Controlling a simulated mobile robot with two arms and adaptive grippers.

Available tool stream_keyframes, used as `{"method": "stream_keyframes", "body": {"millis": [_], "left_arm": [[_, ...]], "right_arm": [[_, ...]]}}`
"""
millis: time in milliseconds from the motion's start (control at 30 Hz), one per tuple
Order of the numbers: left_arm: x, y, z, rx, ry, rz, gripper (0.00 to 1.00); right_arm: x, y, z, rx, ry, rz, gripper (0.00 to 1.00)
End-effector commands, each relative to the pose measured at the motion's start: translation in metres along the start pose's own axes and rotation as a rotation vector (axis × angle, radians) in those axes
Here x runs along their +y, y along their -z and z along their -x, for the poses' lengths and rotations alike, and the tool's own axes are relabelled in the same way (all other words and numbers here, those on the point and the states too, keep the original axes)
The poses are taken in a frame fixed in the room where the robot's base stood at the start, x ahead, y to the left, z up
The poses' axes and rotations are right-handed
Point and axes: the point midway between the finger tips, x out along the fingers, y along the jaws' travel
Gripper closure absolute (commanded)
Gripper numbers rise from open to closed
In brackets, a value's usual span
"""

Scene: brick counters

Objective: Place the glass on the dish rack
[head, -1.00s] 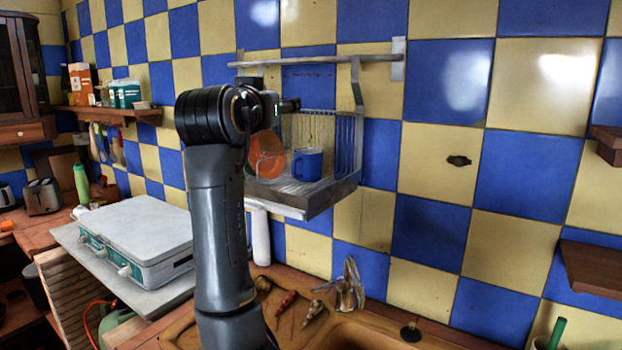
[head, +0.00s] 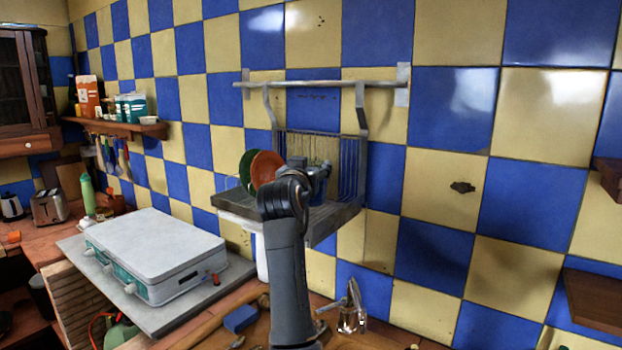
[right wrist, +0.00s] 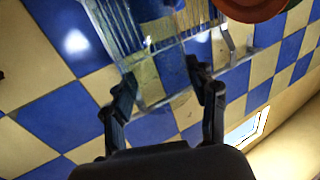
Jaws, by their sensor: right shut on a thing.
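The dish rack (head: 345,213) hangs on the wall from a metal rail. An orange plate (head: 266,167) and a green plate (head: 246,172) stand upright in its left part. My right gripper (head: 306,172) is in front of the rack, largely hidden by my own wrist. In the right wrist view, its two fingers (right wrist: 165,90) are on either side of a clear glass (right wrist: 160,80), faint against the tiles. The rack's wires (right wrist: 112,28) are beyond it. A blue mug (head: 322,184) in the rack is mostly hidden behind my wrist. My left gripper is not in view.
A faucet (head: 352,310) stands at the right of my arm. A blue block (head: 240,318) lies on the counter. A shelf (head: 120,127) with boxes is on the left wall.

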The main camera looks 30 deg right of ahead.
Motion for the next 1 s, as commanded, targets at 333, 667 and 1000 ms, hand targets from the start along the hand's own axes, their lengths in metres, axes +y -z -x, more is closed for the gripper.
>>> {"method": "stream_keyframes", "body": {"millis": [333, 667, 1000], "left_arm": [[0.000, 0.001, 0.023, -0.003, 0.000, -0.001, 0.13], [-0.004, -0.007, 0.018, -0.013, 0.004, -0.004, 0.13], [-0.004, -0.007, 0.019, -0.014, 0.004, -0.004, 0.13]], "right_arm": [[0.002, -0.037, -0.006, 0.000, -0.001, 0.002, 0.79], [0.002, -0.042, -0.006, 0.000, -0.001, 0.001, 0.79], [0.002, -0.041, -0.006, -0.001, -0.001, 0.001, 0.19]]}}
